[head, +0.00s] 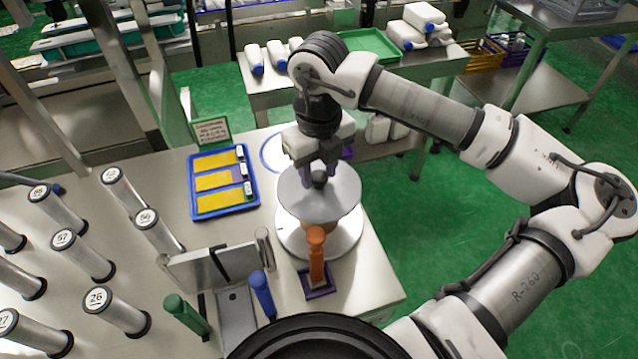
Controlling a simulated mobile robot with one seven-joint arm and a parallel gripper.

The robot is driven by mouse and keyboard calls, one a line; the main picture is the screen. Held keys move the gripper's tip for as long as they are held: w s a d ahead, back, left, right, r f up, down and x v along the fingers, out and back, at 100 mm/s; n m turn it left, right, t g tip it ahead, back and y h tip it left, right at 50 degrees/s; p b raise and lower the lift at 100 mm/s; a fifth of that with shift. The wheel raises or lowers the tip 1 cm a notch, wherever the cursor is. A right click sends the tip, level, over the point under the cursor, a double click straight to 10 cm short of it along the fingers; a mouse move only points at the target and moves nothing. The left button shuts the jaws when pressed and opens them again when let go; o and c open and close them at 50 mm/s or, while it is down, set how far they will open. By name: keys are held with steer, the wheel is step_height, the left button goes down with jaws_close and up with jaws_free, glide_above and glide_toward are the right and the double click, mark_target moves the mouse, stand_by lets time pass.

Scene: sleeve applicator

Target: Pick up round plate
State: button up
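The round plate (337,200) is a flat grey metal disc with a dark knob (320,180) at its middle. It sits above a wider white round base (345,238) near the right side of the metal table. A strip of something brownish shows between plate and base. My gripper (319,175) points down over the plate, with its purple fingers on either side of the knob. I cannot tell whether the fingers press on the knob or stand just clear of it.
An orange-handled tool (316,252) stands close in front of the plate. A blue tray (194,207) with yellow strips lies to the left. A metal bracket (205,268), blue handle (262,294) and green handle (186,315) stand at front left. Several numbered cylinders (115,310) fill the left.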

steer(key=c, duration=0.7)
steer(key=shift+r, duration=0.2)
